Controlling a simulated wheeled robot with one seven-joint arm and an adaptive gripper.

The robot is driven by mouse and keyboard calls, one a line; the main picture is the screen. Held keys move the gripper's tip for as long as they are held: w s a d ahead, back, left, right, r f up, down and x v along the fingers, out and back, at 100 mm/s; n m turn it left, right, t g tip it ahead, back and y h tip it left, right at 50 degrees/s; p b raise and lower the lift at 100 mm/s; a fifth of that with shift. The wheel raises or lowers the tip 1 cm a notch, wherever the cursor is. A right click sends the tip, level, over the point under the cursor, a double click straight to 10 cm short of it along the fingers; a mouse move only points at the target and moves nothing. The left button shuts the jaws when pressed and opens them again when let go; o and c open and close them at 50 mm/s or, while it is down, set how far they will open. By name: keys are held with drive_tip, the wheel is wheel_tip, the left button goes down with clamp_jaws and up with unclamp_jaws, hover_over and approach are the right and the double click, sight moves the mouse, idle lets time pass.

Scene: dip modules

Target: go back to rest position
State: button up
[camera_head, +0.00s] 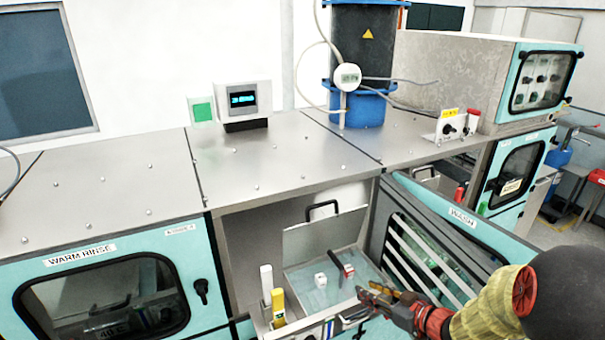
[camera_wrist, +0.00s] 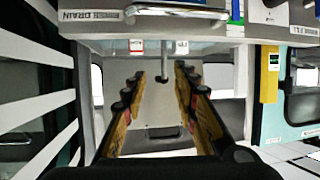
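My gripper (camera_head: 372,291) is at the lower right of the head view, over the front of the open compartment, with my arm reaching in from the right. In the wrist view my gripper (camera_wrist: 158,72) has its two yellow and black fingers apart, and nothing is seen held between them. The open compartment holds a pale tank or tray (camera_head: 318,300). A small white block (camera_head: 320,280) and a small red-topped piece (camera_head: 348,270) are in it, clear of the fingers.
The door labelled WASH (camera_head: 445,235) hangs open close beside my arm. A yellow and white piece (camera_head: 278,305) stands at the compartment's left. The WARM RINSE door (camera_head: 95,300) is shut. A display box (camera_head: 243,100) and a blue drum (camera_head: 362,60) stand on the steel top.

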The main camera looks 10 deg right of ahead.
drive_tip(key=s+d+r+m+g+h+b, duration=0.1)
drive_tip(key=s+d+r+m+h+b, duration=0.25)
drive_tip(key=h+b, duration=0.75)
drive_tip(key=s+a+f+g+y+b, duration=0.1)
drive_tip(key=s+a+f+b, duration=0.2)
drive_tip(key=s, duration=0.4)
drive_tip(key=s+a+f+m+g+y+b, duration=0.1)
drive_tip(key=s+a+f+g+y+b, duration=0.1)
drive_tip(key=s, duration=0.6)
drive_tip(key=s+a+f+m+g+y+b, duration=0.1)
drive_tip(key=s+a+f+g+b, duration=0.1)
drive_tip(key=s+a+f+b, duration=0.2)
drive_tip(key=s+a+b, duration=0.2)
drive_tip(key=s+b, duration=0.1)
drive_tip(key=s, duration=0.1)
drive_tip(key=shift+s+f+y, duration=0.15)
drive_tip(key=shift+f+y, duration=0.25)
